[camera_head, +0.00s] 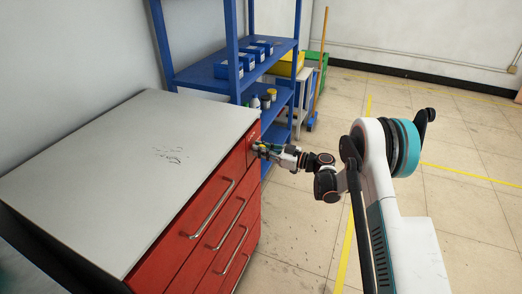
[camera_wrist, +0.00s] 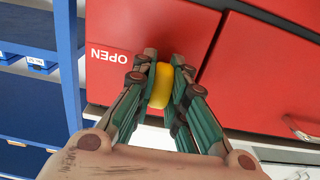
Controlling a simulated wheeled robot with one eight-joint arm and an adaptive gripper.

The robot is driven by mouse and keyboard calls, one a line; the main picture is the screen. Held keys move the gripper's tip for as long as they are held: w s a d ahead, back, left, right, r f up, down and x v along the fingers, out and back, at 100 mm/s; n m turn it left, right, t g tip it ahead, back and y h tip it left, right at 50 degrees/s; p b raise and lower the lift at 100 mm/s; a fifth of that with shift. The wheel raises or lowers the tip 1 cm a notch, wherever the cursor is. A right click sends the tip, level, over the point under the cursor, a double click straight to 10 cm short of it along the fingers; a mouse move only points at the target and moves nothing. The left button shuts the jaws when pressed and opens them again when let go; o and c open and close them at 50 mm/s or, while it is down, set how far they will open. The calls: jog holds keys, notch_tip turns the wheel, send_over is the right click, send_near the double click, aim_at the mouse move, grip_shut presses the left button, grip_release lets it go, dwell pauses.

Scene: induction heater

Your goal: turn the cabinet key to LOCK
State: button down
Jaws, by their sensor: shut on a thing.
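The red cabinet (camera_head: 215,205) with a grey top stands at the left in the head view. My gripper (camera_head: 262,148) is at its upper right front corner. In the wrist view, my gripper (camera_wrist: 165,70) is shut on the yellow key (camera_wrist: 161,86), with a finger on each side of it. The key is against the red panel (camera_wrist: 130,25). The word OPEN (camera_wrist: 110,55) shows upside down on the panel, left of the key. No LOCK label is visible, and the key's far end is hidden by the fingers.
Drawer handles (camera_head: 212,210) stick out from the cabinet front below my gripper. A blue shelf (camera_head: 235,75) with boxes and bottles stands behind the cabinet. A broom (camera_head: 320,65) leans beyond it. The tiled floor (camera_head: 300,215) in front of the drawers is clear.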

jog(key=shift+f, duration=0.1)
jog(key=c, duration=1.6)
grip_release()
jog(key=v, duration=1.2)
